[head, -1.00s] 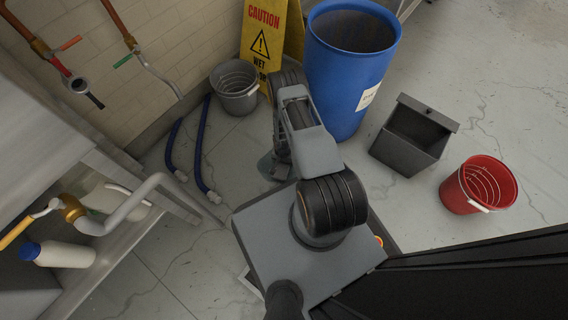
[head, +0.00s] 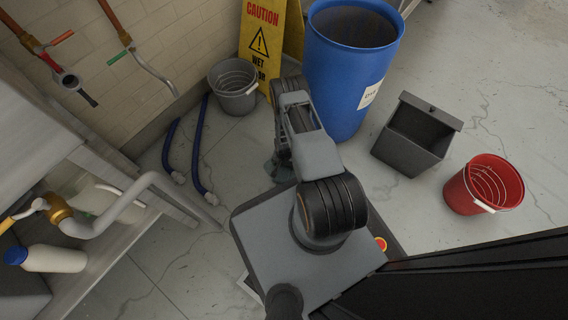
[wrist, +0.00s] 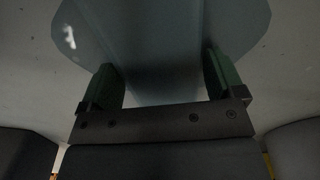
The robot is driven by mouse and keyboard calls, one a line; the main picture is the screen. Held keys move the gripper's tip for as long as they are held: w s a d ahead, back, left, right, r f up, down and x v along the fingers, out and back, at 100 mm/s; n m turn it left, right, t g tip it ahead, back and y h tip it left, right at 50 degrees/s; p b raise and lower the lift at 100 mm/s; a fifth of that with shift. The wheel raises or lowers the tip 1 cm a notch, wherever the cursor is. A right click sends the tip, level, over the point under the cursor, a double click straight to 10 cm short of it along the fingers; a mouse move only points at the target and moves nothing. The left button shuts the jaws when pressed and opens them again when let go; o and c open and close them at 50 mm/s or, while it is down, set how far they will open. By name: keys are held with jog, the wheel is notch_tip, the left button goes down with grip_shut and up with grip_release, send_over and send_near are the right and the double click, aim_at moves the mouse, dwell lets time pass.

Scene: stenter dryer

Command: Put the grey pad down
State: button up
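In the wrist view my gripper (wrist: 160,88) has its two green fingers standing well apart. A wide blue-grey surface, which looks like the grey pad (wrist: 150,35), lies beyond and between the fingers, with a lighter band along its middle. I cannot tell whether the fingers press on it or stand clear of it. In the head view my arm hides most of the gripper. A small part of a grey-green flat shape, likely the pad (head: 270,168), shows beside the arm, low over or on the floor.
A grey bucket (head: 234,88), a yellow caution sign (head: 257,40) and a blue barrel (head: 340,85) stand behind the arm. Blue hoses (head: 201,150) lie to the left. A dark bin (head: 412,140) and a red bucket (head: 470,190) stand right.

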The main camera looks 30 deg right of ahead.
jog(key=shift+o, duration=0.8)
jog(key=w+a+r+n+p, duration=0.1)
jog(key=w+r+p, duration=0.1)
jog(key=r, duration=1.2)
jog(key=w+a+r+n+t+p, duration=0.1)
jog(key=r+n+p, duration=0.1)
jog(key=r, duration=1.2)
jog(key=w+a+r+n+p, duration=0.1)
jog(key=w+a+r+p, duration=0.1)
jog(key=r, duration=1.2)
jog(key=s+a+r+n, duration=0.2)
jog(key=s+r, duration=0.5)
jog(key=r, duration=0.2)
jog(key=s+a+r+n+t, duration=0.1)
jog(key=s+a+r+n, duration=0.1)
jog(key=s+r, duration=0.6)
jog(key=shift+s+a+r+n+t, duration=0.3)
jog(key=shift+a+r, duration=0.2)
jog(key=shift+r, duration=0.4)
